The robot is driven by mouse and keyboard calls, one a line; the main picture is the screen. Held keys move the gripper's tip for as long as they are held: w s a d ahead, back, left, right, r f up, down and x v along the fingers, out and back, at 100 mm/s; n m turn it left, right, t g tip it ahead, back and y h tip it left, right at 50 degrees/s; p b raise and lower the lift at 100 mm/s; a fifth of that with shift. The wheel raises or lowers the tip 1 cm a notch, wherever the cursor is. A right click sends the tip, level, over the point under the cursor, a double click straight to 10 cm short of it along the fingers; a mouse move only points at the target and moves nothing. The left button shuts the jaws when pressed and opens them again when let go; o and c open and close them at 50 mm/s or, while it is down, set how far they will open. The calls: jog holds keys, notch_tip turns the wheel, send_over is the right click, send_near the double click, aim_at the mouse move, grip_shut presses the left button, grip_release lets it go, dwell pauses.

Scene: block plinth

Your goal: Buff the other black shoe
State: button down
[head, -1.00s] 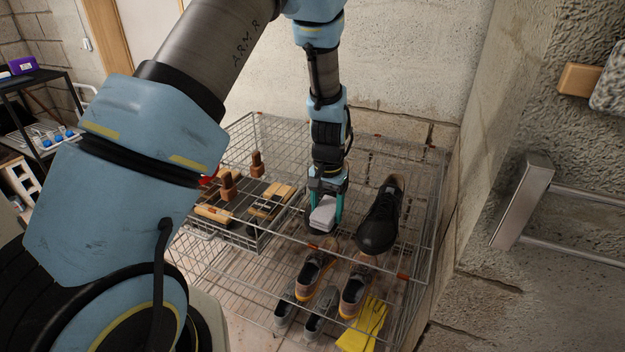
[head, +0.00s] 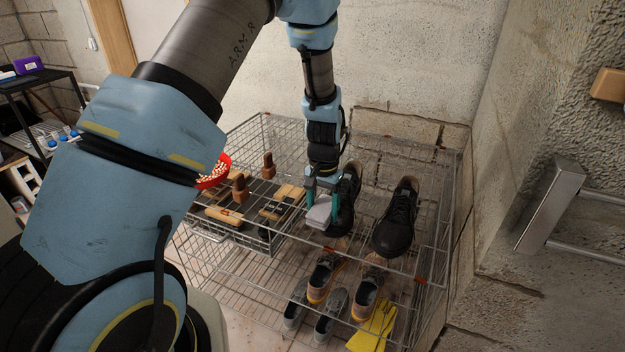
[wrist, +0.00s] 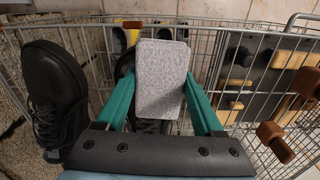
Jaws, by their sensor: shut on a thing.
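Two black shoes stand side by side on the upper shelf of a wire rack. The right shoe (head: 397,222) is in full view and shows at the left of the wrist view (wrist: 52,95). The left shoe (head: 347,200) is partly hidden behind my gripper (head: 322,200); in the wrist view, parts of it show behind and below the pad (wrist: 150,126). My gripper is shut on a pale grey, patterned buffing pad (wrist: 161,78), held between its teal fingers. The pad is at the left shoe's toe end; I cannot tell whether they touch.
A wall closes the right side.

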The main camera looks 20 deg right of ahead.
jog(key=r, duration=0.1)
jog(key=r+p, duration=0.2)
jog(key=r, duration=0.1)
jog(key=shift+w+a, duration=0.2)
jog(key=shift+a, duration=0.05)
jog(key=shift+r+p, duration=1.75)
jog(key=shift+r, duration=0.55)
jog(key=shift+a+f, duration=0.1)
jog(key=shift+f, duration=0.05)
